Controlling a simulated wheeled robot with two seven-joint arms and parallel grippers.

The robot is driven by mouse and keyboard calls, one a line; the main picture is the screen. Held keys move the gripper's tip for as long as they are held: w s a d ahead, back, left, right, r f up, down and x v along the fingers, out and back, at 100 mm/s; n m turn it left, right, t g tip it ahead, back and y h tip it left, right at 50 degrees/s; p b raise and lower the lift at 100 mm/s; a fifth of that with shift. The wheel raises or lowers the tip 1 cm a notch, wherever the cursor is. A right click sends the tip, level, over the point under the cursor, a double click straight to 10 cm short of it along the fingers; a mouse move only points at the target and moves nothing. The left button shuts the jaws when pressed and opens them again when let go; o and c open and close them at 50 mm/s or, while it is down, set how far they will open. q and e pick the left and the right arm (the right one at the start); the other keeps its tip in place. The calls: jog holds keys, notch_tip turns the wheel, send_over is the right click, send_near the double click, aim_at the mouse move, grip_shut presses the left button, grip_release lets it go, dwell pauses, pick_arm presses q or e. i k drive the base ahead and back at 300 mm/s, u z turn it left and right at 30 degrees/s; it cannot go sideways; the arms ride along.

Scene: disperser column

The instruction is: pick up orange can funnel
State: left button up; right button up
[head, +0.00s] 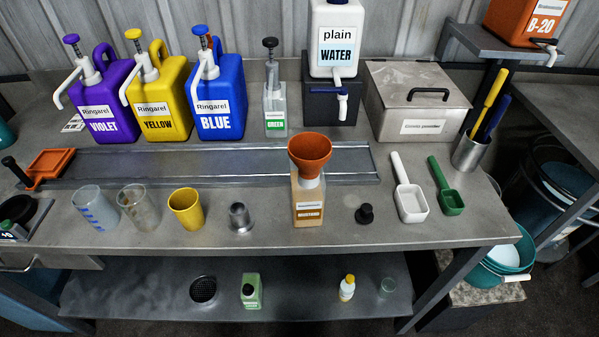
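The orange funnel (310,148) sits wide end up in the top of a tan container (308,188) with a brown label. The container stands upright near the front middle of the metal table (350,233). The funnel's lower end is hidden inside the container's neck. Neither of my grippers shows in the head view.
A steel cup (239,217) stands to the left of the container, and a black cap (365,213) lies to its right. Left are a yellow cup (186,209) and two clear beakers. White (410,202) and green (450,199) scoops lie right. Behind are pump jugs and a water dispenser (336,40).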

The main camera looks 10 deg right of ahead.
aim_at(309, 151)
jog(key=u, duration=0.2)
jog(key=k, duration=0.35)
jog(key=u, duration=0.6)
